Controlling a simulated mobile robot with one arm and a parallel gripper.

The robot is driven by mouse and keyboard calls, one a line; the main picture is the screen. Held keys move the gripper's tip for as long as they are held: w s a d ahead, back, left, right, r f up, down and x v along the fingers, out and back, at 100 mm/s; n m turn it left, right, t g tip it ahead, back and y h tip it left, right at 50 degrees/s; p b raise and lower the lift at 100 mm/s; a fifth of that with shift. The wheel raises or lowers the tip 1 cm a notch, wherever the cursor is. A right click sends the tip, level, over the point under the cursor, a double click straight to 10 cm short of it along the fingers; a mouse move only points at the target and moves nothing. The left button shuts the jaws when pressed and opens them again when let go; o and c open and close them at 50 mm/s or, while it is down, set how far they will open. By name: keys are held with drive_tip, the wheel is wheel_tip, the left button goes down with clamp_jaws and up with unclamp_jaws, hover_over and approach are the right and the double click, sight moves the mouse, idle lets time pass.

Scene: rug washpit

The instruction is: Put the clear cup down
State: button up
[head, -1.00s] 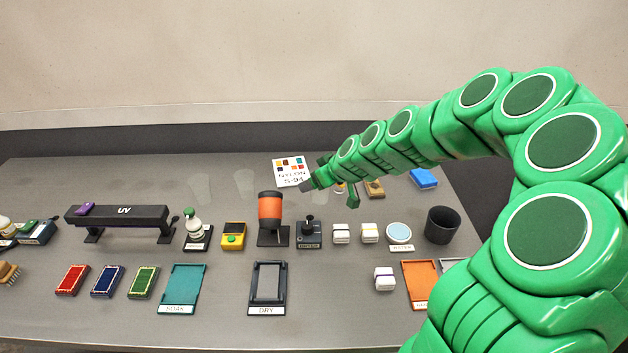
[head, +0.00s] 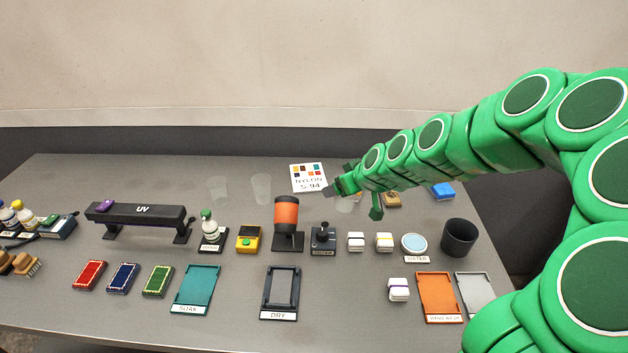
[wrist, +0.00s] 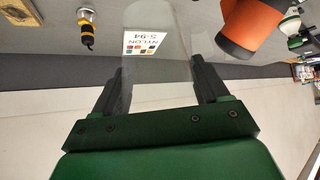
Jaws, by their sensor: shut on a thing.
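My gripper (head: 357,198) is at the back of the table, just right of the NYLON 5-94 card (head: 309,178). In the wrist view my gripper (wrist: 157,88) is shut on the clear cup (wrist: 155,75), with one finger on each side of it. The card shows through the cup's clear wall. In the head view the held cup (head: 344,204) is only a faint shape below the fingers, partly hidden by my arm. I cannot tell whether its base touches the table.
Two other clear cups, one nearer (head: 262,187) and one farther left (head: 220,192), stand left of the card. An orange and black device (head: 286,217) stands in front of the card. A dark bin (head: 458,237) and a blue block (head: 443,191) are to the right.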

drive_tip(key=w+a+m+h, duration=0.1)
drive_tip(key=w+a, duration=0.1)
drive_tip(key=w, duration=0.5)
drive_tip(key=m+t, duration=0.1)
drive_tip(key=m, duration=0.1)
hover_over(307, 174)
drive_tip(key=shift+h, duration=0.4)
drive_tip(key=shift+a+f, duration=0.15)
drive_tip(key=shift+f, duration=5.4)
drive_tip(key=shift+f, duration=0.1)
drive_tip(key=o, duration=1)
